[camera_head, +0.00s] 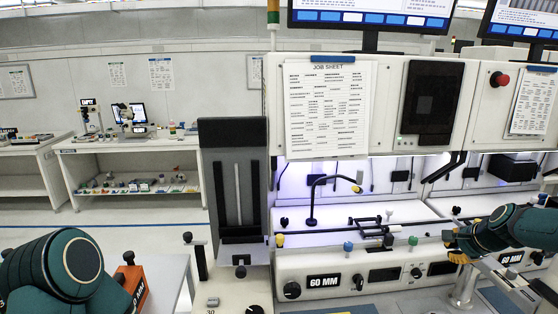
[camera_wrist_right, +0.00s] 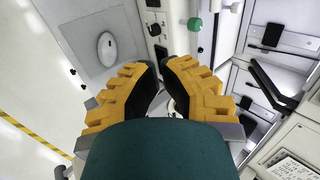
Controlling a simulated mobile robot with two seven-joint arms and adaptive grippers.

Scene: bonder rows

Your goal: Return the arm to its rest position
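My right arm comes in from the right in the head view, in front of the bonder's lower panel. Its gripper (camera_head: 457,257) shows there as small yellow fingers, partly hidden by the arm. In the right wrist view the two yellow fingers with black pads (camera_wrist_right: 160,72) stand apart with a gap between them, and nothing is held. My left arm shows only as teal links at the lower left of the head view; its gripper is out of view.
The bonder's front panel (camera_head: 365,282) has knobs and a 60 MM label. A job sheet (camera_head: 327,110) hangs above it. A metal post (camera_head: 463,290) stands close below the right arm. An orange block (camera_head: 136,287) is beside the left arm. Open floor (camera_head: 150,240) lies behind.

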